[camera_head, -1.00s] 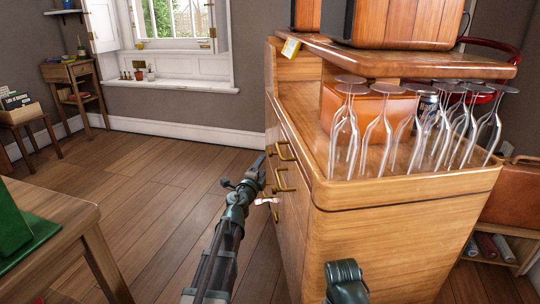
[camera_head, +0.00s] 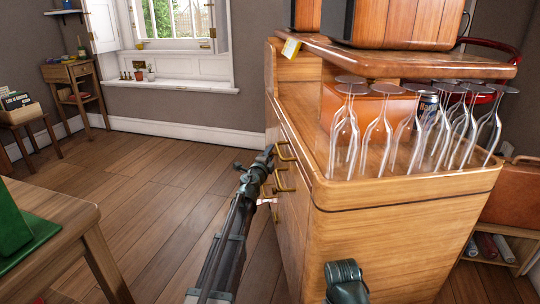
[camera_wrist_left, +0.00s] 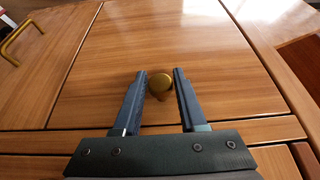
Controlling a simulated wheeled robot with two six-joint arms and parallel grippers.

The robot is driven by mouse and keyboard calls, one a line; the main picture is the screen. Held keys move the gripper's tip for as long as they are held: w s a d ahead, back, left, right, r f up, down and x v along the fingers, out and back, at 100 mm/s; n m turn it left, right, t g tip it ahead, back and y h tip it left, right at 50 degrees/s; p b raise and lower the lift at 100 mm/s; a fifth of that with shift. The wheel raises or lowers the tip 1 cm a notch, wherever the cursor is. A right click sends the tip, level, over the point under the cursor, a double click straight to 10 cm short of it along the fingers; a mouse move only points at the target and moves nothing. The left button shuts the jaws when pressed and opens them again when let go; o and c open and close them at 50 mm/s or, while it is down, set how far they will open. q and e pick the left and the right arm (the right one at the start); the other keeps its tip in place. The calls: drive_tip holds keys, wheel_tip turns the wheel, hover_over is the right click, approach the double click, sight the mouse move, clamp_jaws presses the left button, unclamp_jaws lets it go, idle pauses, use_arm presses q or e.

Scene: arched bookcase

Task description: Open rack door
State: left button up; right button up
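The wooden rack (camera_head: 400,240) stands at the centre right, its front facing left. In the left wrist view a wooden door panel (camera_wrist_left: 100,60) carries a round brass knob (camera_wrist_left: 160,83). The panel lies flush in its frame. My left gripper (camera_wrist_left: 160,73) is open, with one finger on each side of the knob; small gaps seem to show between fingers and knob. In the head view my left gripper (camera_head: 268,158) is beside the rack's front, near the brass handles (camera_head: 284,182); the knob is hidden there.
Upturned glasses (camera_head: 385,130) stand on the rack's top, below a raised shelf (camera_head: 400,62). A wooden table (camera_head: 60,232) with a green object (camera_head: 12,215) is at the lower left. The floor (camera_head: 150,190) between table and rack is clear.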

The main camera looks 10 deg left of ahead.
use_arm(q)
clamp_jaws()
idle(1.1)
